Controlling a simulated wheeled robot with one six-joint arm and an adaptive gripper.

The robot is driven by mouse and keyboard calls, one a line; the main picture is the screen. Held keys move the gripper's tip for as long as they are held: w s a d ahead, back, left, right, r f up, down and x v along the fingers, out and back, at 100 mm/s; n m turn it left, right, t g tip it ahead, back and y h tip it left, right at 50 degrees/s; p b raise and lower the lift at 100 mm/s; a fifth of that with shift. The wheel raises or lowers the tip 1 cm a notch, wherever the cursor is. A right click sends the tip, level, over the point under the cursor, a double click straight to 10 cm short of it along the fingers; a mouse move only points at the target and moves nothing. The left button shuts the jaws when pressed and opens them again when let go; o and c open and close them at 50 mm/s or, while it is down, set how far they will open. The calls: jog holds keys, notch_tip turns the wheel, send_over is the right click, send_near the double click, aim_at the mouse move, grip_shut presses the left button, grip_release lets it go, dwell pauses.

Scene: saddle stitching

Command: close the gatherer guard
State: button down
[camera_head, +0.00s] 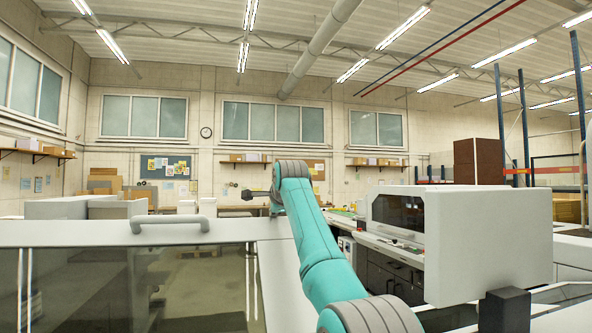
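A large pale panel with a tinted see-through pane (120,290) fills the lower left, close to me; I take it to be the gatherer guard. A grey bar handle (170,224) sits on its top edge. I cannot tell from this view whether the guard is open or shut. My teal arm rises from the bottom middle, right of the handle.
A white machine housing (490,240) with a dark window stands close on the right, with dark drawers (385,270) under its left part. Pale cabinets (75,208) stand behind the panel on the left. Shelves and a notice board (166,167) are on the far wall.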

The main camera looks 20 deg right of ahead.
jog(key=shift+w+f, duration=0.45)
jog(key=shift+f, duration=0.05)
dwell(0.3)
